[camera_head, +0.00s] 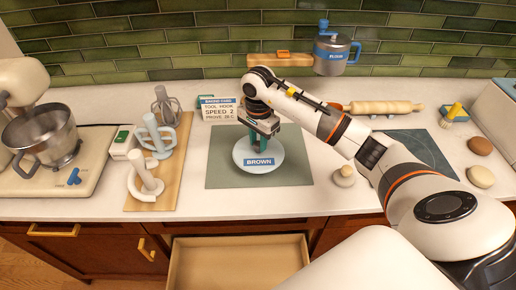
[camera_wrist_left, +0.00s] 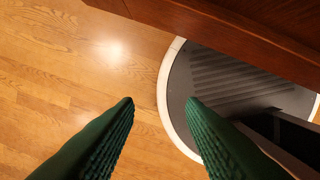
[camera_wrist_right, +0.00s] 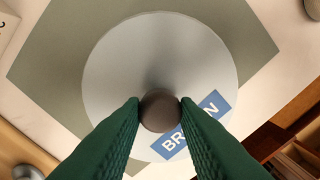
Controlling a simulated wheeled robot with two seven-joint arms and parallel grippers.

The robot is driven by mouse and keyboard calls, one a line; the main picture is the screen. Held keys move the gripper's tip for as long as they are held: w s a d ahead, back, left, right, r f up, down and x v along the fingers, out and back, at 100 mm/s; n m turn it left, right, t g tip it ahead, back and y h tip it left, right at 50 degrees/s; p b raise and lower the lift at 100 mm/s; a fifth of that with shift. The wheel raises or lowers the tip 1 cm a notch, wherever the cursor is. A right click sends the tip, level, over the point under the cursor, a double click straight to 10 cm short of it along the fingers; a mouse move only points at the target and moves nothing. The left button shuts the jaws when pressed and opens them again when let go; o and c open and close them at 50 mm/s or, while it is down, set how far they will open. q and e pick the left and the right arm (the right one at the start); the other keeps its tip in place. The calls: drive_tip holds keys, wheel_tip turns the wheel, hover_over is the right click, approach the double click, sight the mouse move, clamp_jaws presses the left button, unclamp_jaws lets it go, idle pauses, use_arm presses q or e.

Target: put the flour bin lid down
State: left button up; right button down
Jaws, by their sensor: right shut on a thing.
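The flour bin lid (camera_head: 243,156) is a pale blue-grey disc with a blue BROWN label. It lies over the green-grey mat in the middle of the counter; I cannot tell whether it touches the mat. My right gripper (camera_head: 260,146) points down at it from above. In the right wrist view the lid (camera_wrist_right: 150,55) fills the middle, and my green fingers (camera_wrist_right: 160,103) are shut on its dark round knob (camera_wrist_right: 160,112). My left gripper (camera_wrist_left: 158,102) is open and empty above the wooden floor, below the counter. No open bin shows under the lid.
The mat (camera_head: 218,177) is bare around the lid. A sign card (camera_head: 218,108) stands behind it. A small knobbed weight (camera_head: 344,177) stands right. A drawer (camera_head: 238,262) is open below.

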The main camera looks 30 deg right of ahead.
sight(258, 144)
drive_tip(key=shift+s+f, duration=0.1)
drive_tip(key=shift+f, duration=0.5)
wheel_tip(258, 144, down, 3)
drive_tip(key=shift+r+p, duration=0.1)
drive_tip(key=shift+p, duration=0.5)
drive_tip(key=c, duration=1.6)
unclamp_jaws()
drive_tip(key=shift+f, duration=0.2)
drive_tip(key=o, duration=0.5)
drive_tip(key=shift+r, duration=0.1)
